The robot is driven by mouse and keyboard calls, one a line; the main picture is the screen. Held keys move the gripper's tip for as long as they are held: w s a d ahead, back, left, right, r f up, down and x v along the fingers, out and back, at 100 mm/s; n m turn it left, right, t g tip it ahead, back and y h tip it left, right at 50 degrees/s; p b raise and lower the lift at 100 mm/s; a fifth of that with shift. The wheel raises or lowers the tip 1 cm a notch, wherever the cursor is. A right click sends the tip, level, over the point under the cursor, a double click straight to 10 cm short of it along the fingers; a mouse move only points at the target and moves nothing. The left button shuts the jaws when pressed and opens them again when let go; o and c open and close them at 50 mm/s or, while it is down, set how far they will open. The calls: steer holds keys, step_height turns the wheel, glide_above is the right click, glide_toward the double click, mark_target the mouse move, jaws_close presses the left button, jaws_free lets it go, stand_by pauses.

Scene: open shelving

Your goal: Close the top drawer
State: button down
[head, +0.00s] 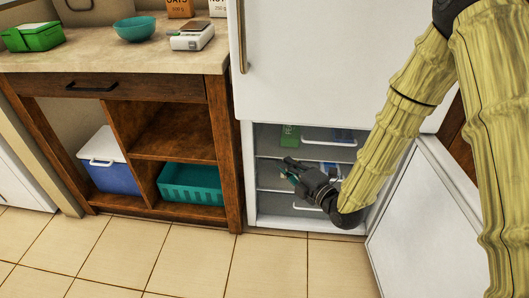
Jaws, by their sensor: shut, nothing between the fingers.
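The white fridge-freezer has its lower compartment open, with its lower door (425,215) swung out to the right. Inside are stacked clear drawers with white front handles. The top drawer (328,144) holds a green packet (290,136) and a blue item (342,134). How far it sticks out is hard to tell. My gripper (287,169) is shut and empty, in front of the open compartment below the top drawer's handle, near the middle level. My gripper and forearm hide part of the lower drawers. I cannot tell whether it touches a drawer.
A wooden counter (120,52) stands left, its black-handled drawer (100,88) looking shut. Below it are a blue cooler (112,172) and a teal basket (190,184). The open lower door bounds the right side. The tiled floor (190,262) in front is clear.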

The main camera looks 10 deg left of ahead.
steer(key=n, duration=0.1)
steer(key=b, duration=0.5)
glide_toward(263, 131)
steer(key=w+a, duration=0.2)
steer(key=a, duration=0.4)
steer(key=shift+w+d+f+y, duration=0.1)
steer(key=shift+w+f+y, duration=0.3)
steer(key=shift+w, duration=0.25)
steer(key=shift+w, duration=1.35)
steer(key=shift+w+r, duration=0.1)
steer(key=shift+r, duration=0.15)
